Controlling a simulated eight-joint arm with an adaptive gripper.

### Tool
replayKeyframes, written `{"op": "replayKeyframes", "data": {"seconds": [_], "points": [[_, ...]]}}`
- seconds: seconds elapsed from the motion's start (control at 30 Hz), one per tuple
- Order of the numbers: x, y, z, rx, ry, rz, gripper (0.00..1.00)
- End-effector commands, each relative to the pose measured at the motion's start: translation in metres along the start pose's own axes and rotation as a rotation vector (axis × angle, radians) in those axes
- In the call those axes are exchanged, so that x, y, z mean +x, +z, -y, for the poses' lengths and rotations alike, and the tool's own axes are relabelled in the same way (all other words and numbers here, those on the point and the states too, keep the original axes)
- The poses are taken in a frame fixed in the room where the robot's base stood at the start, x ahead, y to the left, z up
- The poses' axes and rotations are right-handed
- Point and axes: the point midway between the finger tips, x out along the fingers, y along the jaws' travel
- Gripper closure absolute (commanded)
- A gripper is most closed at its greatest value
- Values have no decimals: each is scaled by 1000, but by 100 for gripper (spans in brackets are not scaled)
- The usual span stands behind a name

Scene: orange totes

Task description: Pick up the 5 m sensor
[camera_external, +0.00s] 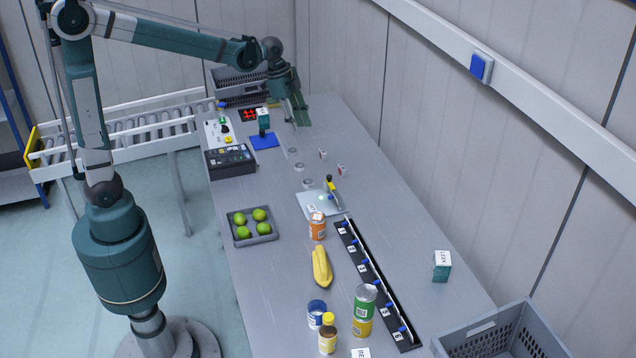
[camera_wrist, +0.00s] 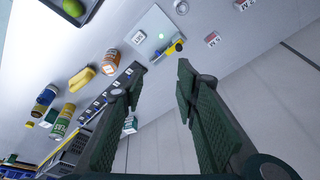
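My gripper (camera_external: 297,112) is above the far part of the table in the external view. In the wrist view, my gripper (camera_wrist: 158,77) has its two fingers wide apart with nothing between them. A black rail (camera_external: 376,288) on the table carries several blue-tipped pieces with small white labels. This rail (camera_wrist: 112,92) also shows left of the fingers in the wrist view. My gripper is well apart from the rail.
A grey plate (camera_external: 309,205) with a yellow-and-black tool (camera_external: 331,185) lies near the rail's far end. An orange can (camera_external: 317,227), bananas (camera_external: 321,267), a tray of limes (camera_external: 267,229) and a green can (camera_external: 365,300) stand nearby. Small labelled cubes (camera_external: 342,171) lie near the wall side.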

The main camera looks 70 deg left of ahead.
Motion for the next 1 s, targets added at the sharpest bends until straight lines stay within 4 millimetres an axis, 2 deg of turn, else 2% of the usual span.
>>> {"op": "replayKeyframes", "data": {"seconds": [0.03,0.53,1.0], "points": [[6,-3,9,16,9,1,70],[68,-18,82,214,108,-1,70],[140,-16,145,404,199,-29,70]]}}
